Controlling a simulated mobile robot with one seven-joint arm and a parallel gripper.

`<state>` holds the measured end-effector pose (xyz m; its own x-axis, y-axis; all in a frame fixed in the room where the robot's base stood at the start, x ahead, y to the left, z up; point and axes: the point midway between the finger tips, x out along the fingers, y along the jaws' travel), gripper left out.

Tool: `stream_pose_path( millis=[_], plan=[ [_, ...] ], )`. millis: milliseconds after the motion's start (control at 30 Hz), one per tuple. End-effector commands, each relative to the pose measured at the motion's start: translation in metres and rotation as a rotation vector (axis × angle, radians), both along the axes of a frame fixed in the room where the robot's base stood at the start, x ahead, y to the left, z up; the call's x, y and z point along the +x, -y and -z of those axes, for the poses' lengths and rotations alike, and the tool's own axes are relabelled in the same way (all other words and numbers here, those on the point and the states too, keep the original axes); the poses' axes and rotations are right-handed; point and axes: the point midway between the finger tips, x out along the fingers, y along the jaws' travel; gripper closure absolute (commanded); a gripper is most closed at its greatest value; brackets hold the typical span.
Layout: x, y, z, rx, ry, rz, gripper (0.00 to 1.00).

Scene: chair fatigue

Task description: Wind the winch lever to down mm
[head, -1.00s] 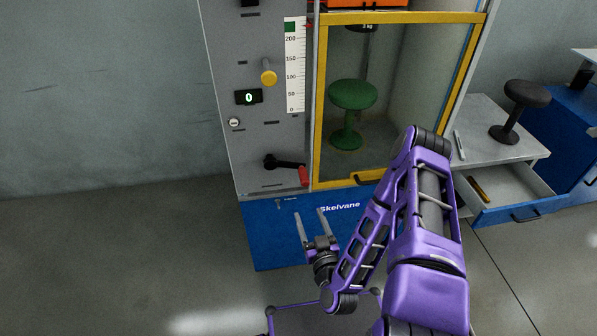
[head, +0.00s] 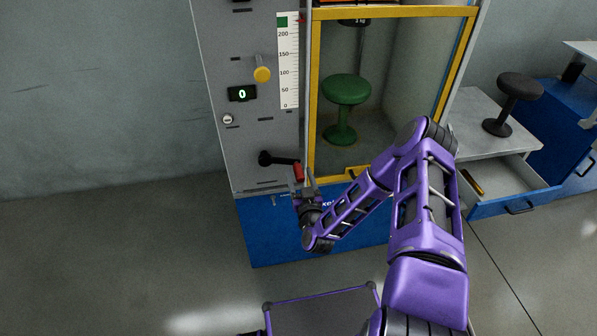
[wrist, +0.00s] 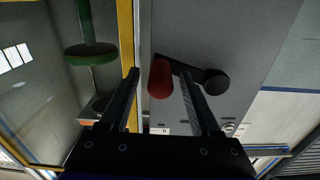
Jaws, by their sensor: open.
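The winch lever (head: 281,160) is a black crank arm on the lower part of the grey panel, pointing right from its hub. Its red handle (head: 299,172) is at the right end. The crank also shows in the wrist view (wrist: 200,76), with the red handle (wrist: 161,79) between my two fingers. My gripper (head: 308,184) is open at the handle. In the wrist view, my gripper (wrist: 161,88) has a finger on each side of the handle, with gaps visible. Contact cannot be told. The scale (head: 288,62) has a green mark at its top.
A yellow-framed cabinet (head: 312,100) with a green stool (head: 345,105) inside stands right of the panel. An open drawer (head: 513,197) is at the right. Floor at the left is clear.

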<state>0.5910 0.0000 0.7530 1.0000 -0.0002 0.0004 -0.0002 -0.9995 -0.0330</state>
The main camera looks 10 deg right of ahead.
Motion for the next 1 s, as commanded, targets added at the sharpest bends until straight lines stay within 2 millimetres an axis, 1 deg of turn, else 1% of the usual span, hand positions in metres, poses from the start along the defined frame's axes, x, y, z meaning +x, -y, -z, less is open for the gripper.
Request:
stream_pose_path(
  millis=[33, 100, 200, 500, 567, 700, 867, 1000],
  plan=[
    [0.007, 0.0, 0.0, 0.0, 0.001, 0.0, 0.36],
    [0.014, 0.0, 0.0, 0.0, 0.002, 0.001, 0.36],
    [0.02, 0.0, 0.0, 0.001, -0.001, 0.0, 0.36],
    [0.022, 0.0, 0.0, 0.001, -0.001, 0.0, 0.36],
    [0.022, 0.0, 0.0, 0.001, -0.001, 0.0, 0.45],
    [0.022, 0.0, 0.0, 0.001, -0.001, 0.0, 0.7],
    [0.022, 0.0, 0.0, 0.001, -0.001, 0.0, 0.99],
    [0.022, 0.0, 0.0, 0.0, -0.001, 0.0, 1.0]
  ],
)
